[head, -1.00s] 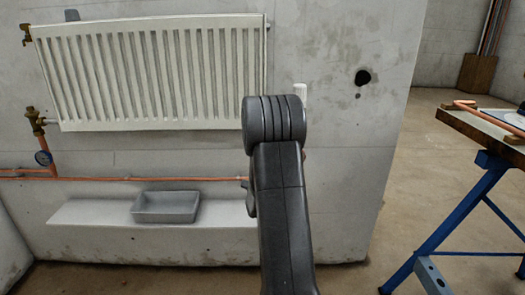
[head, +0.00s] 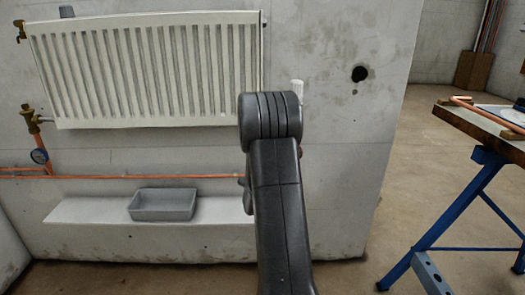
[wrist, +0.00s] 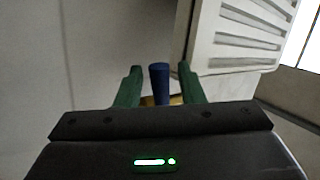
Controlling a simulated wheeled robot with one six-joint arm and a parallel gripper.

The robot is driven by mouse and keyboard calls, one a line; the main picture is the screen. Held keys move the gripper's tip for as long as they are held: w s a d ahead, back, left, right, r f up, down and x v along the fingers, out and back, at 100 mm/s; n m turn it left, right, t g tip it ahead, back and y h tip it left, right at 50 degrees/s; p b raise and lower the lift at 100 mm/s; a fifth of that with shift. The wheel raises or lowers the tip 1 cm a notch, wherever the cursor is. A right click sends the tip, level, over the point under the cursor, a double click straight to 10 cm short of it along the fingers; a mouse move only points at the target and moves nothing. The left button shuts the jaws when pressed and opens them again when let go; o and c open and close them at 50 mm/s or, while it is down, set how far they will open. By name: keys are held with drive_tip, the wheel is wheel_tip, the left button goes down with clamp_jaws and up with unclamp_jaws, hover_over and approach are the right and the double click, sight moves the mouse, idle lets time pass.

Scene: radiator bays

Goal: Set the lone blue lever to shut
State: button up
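The blue lever (wrist: 160,82) shows in the wrist view as a short upright-looking blue bar between the two green fingers of my gripper (wrist: 160,70). The fingers are apart, one on each side of the lever, with a visible gap on both sides. A bit of yellow brass (wrist: 176,100) shows at its base; the rest of the valve is hidden behind my gripper. In the head view my arm hides the lever and the gripper.
A white radiator (head: 150,70) hangs on the grey wall and its edge (wrist: 225,45) is close right of my gripper in the wrist view. A copper pipe (head: 140,177) runs below. A grey tray (head: 163,205) sits on a ledge. A blue-legged bench (head: 460,215) stands right.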

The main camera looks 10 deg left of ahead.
drive_tip(key=v, duration=1.3)
drive_tip(key=shift+s+d+p, duration=0.15)
drive_tip(key=shift+d+p, duration=0.05)
drive_tip(key=shift+p, duration=0.15)
drive_tip(key=shift+f, duration=0.1)
